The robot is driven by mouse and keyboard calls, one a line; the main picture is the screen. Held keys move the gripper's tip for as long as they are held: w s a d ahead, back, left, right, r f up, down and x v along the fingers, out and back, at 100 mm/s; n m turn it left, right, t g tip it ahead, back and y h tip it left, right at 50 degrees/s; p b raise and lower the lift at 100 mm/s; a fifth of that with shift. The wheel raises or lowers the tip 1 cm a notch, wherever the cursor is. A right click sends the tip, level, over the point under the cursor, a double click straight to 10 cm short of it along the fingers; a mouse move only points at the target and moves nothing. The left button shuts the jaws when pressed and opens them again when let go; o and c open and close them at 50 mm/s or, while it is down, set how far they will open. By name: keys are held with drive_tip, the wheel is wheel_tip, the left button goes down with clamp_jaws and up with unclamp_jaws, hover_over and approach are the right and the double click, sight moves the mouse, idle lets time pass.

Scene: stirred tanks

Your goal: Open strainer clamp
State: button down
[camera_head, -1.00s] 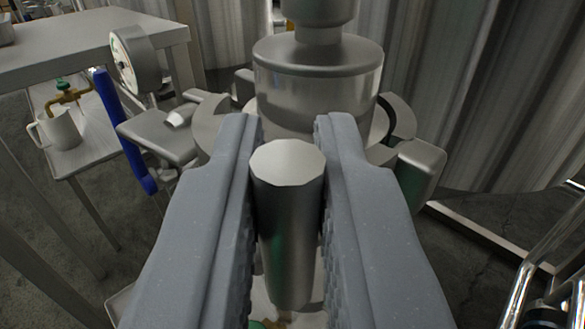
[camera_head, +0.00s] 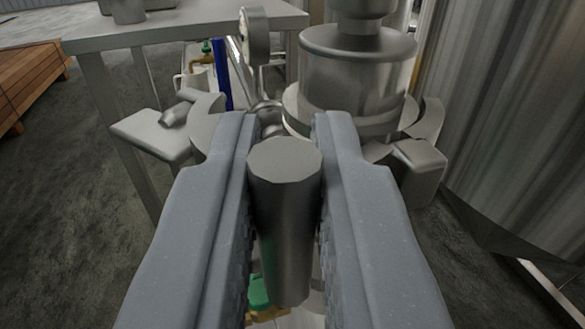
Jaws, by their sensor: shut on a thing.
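My gripper (camera_head: 284,150) is in the lower middle, its two grey fingers shut on a metal cylindrical handle (camera_head: 285,205). The strainer (camera_head: 357,75) is a steel cylinder with a domed top just beyond the fingers. The strainer clamp shows as curved metal jaws. Its left jaw (camera_head: 203,127) stands swung out, apart from the strainer body, with a flat lug at its end. Its right jaw (camera_head: 428,120) sits beside the strainer flange, with a block-shaped lug (camera_head: 419,170) below it. My fingers hide where the handle joins the clamp.
A pressure gauge (camera_head: 255,35) and a blue lever (camera_head: 222,75) stand behind, left of the strainer. A large steel tank (camera_head: 510,110) fills the right. Wooden planks (camera_head: 30,80) lie far left.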

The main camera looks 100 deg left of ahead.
drive_tip(key=shift+w+d+f+n+g+h+b, duration=0.15)
drive_tip(key=shift+n+g+h+b, duration=0.2)
drive_tip(key=shift+n+g, duration=0.4)
drive_tip(key=shift+w+d+g, duration=0.15)
drive_tip(key=shift+g, duration=0.3)
drive_tip(key=c, duration=1.5)
unclamp_jaws()
drive_tip(key=shift+d, duration=0.1)
drive_tip(key=v, duration=1.3)
drive_tip(key=shift+w+d, duration=0.2)
drive_tip(key=shift+d, duration=0.05)
